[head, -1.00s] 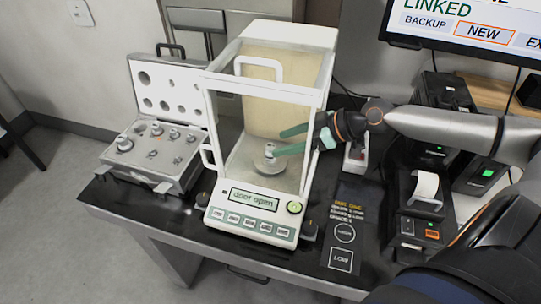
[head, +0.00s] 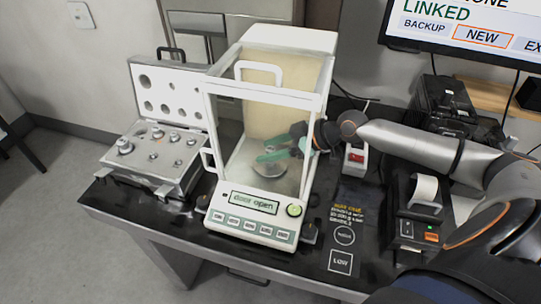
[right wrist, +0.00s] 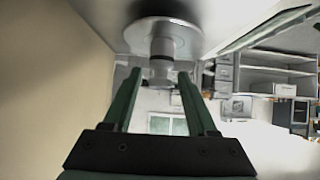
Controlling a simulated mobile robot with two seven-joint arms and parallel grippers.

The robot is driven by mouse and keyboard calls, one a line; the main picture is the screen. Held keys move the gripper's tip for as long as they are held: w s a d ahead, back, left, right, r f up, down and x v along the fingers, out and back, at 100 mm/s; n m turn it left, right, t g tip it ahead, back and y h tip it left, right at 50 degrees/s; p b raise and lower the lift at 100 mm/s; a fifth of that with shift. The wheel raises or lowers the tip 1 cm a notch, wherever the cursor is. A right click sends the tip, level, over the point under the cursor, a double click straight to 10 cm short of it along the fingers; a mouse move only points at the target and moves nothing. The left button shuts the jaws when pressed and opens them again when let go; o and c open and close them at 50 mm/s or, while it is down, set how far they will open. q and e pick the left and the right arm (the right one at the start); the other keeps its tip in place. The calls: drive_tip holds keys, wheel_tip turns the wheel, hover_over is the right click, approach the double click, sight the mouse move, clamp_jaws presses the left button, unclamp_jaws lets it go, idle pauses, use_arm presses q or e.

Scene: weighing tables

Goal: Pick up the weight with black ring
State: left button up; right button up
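The weight with black ring (right wrist: 162,50) stands on the round metal pan (right wrist: 150,24) of the balance; the right wrist view shows a dark band around it. My right gripper (head: 266,149) reaches through the balance's right side, with its green fingers over the pan (head: 268,171). In the right wrist view my right gripper (right wrist: 161,75) has its fingers apart, one on each side of the weight's knob, with gaps visible. In the head view the fingers mostly hide the weight. The balance (head: 227,188) reads "door open". My left gripper is out of view.
The balance's glass walls and white frame surround my right gripper closely. An open weight case (head: 178,177) with several weights stands to the left. A printer (head: 425,192) and a labelled mat (head: 345,215) lie to the right on the dark table (head: 140,208).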

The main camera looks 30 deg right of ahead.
clamp_jaws()
drive_tip(key=shift+r, duration=0.15)
idle(0.6)
